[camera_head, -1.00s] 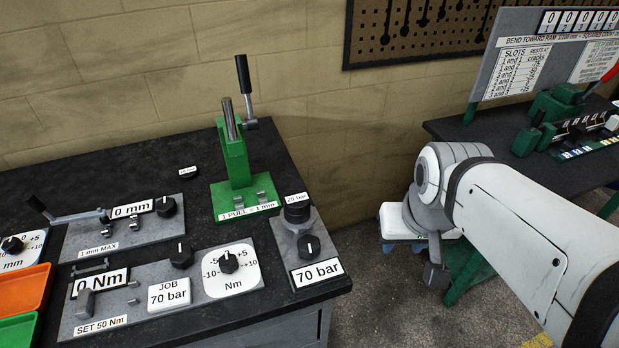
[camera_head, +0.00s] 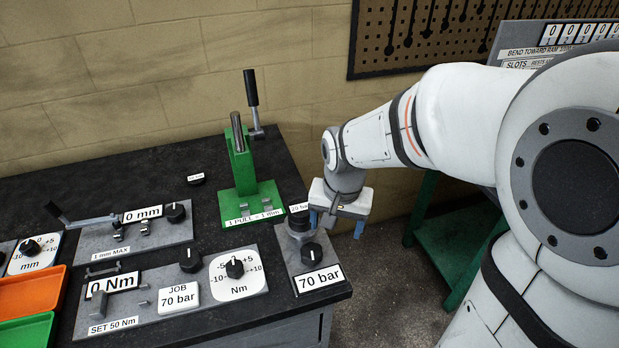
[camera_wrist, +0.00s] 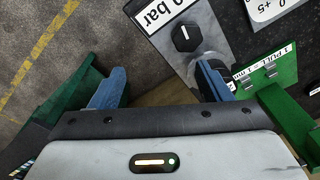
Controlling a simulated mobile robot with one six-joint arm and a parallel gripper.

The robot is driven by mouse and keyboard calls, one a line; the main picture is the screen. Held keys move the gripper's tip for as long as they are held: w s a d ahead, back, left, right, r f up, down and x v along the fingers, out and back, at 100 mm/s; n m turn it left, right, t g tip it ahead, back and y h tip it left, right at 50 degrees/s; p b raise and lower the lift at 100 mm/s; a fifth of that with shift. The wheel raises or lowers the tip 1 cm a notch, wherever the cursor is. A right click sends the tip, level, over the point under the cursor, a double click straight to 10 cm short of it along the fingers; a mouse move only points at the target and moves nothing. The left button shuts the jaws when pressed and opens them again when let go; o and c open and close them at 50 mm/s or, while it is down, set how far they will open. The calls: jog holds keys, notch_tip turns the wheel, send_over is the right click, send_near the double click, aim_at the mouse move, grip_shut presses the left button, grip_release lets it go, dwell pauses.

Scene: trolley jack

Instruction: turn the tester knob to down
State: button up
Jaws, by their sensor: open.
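A black knob (camera_head: 312,253) with a white pointer line sits on the grey unit labelled "70 bar" (camera_head: 318,279) at the bench's right end. No label reads "tester". The line points roughly toward the back of the bench. The knob (camera_wrist: 187,38) also shows in the wrist view, above and left of the right finger and not touched. My gripper (camera_head: 337,222) has blue fingers. It is open and empty, beside and above the unit's right edge. In the wrist view, bench edge and floor lie between the fingers (camera_wrist: 160,80).
A green press (camera_head: 238,175) with a lever stands behind the unit. Left are other knobs: the Nm dial (camera_head: 235,268), the job knob (camera_head: 190,259) and one near "0 mm" (camera_head: 175,212). Open floor lies right of the bench.

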jog(key=m+g+p, duration=0.1)
send_over(311, 251)
notch_tip(311, 251, down, 4)
jog(key=shift+d+f, duration=0.1)
jog(key=shift+m, duration=0.3)
notch_tip(311, 251, down, 8)
jog(key=shift+f+p, duration=0.1)
jog(key=shift+p, duration=0.6)
